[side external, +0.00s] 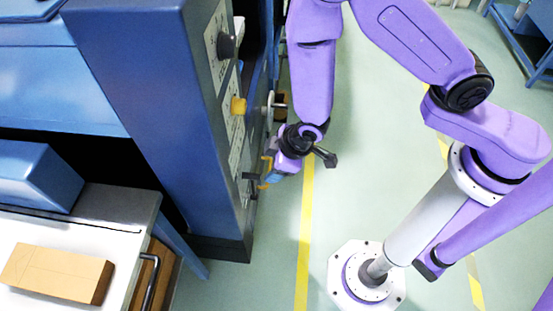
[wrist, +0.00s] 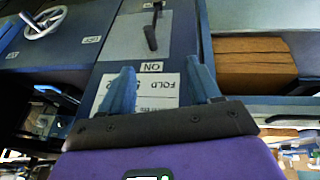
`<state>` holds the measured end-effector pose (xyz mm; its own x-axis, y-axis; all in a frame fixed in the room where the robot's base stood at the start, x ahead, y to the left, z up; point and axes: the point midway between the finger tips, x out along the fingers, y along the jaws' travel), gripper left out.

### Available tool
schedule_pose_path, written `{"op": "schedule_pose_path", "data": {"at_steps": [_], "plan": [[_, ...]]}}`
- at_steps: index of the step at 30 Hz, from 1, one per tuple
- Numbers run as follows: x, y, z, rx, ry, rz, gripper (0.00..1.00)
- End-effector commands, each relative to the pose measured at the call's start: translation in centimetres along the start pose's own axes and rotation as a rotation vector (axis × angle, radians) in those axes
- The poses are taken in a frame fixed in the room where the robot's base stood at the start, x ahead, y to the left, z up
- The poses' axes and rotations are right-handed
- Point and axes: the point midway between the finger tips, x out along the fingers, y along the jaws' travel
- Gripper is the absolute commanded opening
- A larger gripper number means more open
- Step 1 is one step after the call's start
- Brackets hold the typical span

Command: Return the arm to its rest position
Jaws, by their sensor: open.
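My purple arm (side external: 312,80) hangs down beside the right face of a tall blue machine column (side external: 150,90). My gripper (side external: 266,172) points left, close to the controls on that face; I cannot tell whether it touches them. In the wrist view my gripper (wrist: 162,82) shows two blue fingers spread apart with nothing between them. Beyond them is a white label reading FOLD (wrist: 160,88), upside down, and a dark lever (wrist: 151,34) near an ON label.
A yellow knob (side external: 238,106) and a black knob (side external: 227,45) stick out of the column. A brown block (side external: 56,274) lies on a white-topped table at lower left. The wrist view shows a handwheel (wrist: 42,24) and brown stacked material (wrist: 254,62).

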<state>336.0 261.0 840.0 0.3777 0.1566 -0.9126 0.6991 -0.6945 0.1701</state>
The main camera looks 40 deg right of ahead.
Motion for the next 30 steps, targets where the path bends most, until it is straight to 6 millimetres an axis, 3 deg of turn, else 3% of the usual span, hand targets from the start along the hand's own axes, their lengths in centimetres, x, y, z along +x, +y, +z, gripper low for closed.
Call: {"op": "schedule_pose_path", "data": {"at_steps": [20,23,30], "plan": [[-1.9,0.0,-0.2,0.001,-0.004,-0.023,0.62],[-3.5,0.1,-0.3,-0.001,-0.016,-0.071,0.62],[-10.1,0.4,1.0,-0.044,-0.082,-0.213,0.62]]}}
